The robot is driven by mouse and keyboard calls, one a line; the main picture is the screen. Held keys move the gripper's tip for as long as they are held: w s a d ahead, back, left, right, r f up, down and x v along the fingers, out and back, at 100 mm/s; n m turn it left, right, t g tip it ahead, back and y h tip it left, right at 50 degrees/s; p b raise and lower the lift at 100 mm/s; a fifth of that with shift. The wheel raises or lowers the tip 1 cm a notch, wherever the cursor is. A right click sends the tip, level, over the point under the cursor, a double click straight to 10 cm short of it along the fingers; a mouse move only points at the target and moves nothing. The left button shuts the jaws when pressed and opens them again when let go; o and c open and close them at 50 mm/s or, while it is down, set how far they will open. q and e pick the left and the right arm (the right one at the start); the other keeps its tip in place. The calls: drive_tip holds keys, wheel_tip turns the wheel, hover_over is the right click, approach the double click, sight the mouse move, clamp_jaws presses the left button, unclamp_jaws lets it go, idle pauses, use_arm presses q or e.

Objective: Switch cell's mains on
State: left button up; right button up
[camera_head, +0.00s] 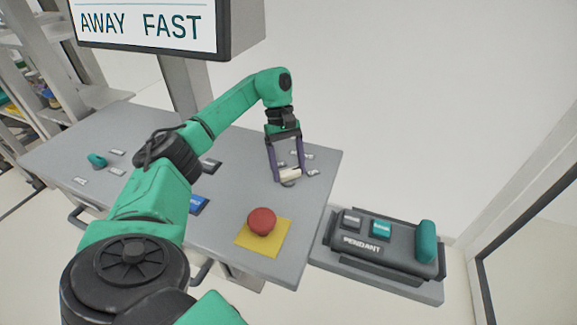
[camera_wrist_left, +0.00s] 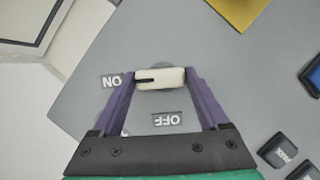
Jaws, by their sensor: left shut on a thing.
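The cell's mains switch is a cream rotary knob (camera_head: 290,174) near the right edge of the grey console. My left gripper (camera_head: 288,179) is shut on it, one purple finger at each end. In the left wrist view the knob (camera_wrist_left: 165,74) lies between the fingertips of the gripper (camera_wrist_left: 160,80). Its dark pointer line is on the end towards the ON label (camera_wrist_left: 112,81). The OFF label (camera_wrist_left: 168,120) lies to the side, nearer the gripper's palm. Both labels appear upside down there. My right gripper is not in view.
The grey console (camera_head: 228,240) carries a red mushroom button (camera_head: 262,221) on a yellow plate, a blue button (camera_head: 198,204) and a teal knob (camera_head: 97,160). A pendant (camera_head: 385,245) rests on a shelf at the right. A sign (camera_head: 150,25) stands behind the console.

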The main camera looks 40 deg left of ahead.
use_arm(q)
drive_tip(key=shift+r, duration=0.15)
drive_tip(key=o, duration=1.2)
drive_tip(key=shift+o, duration=0.2)
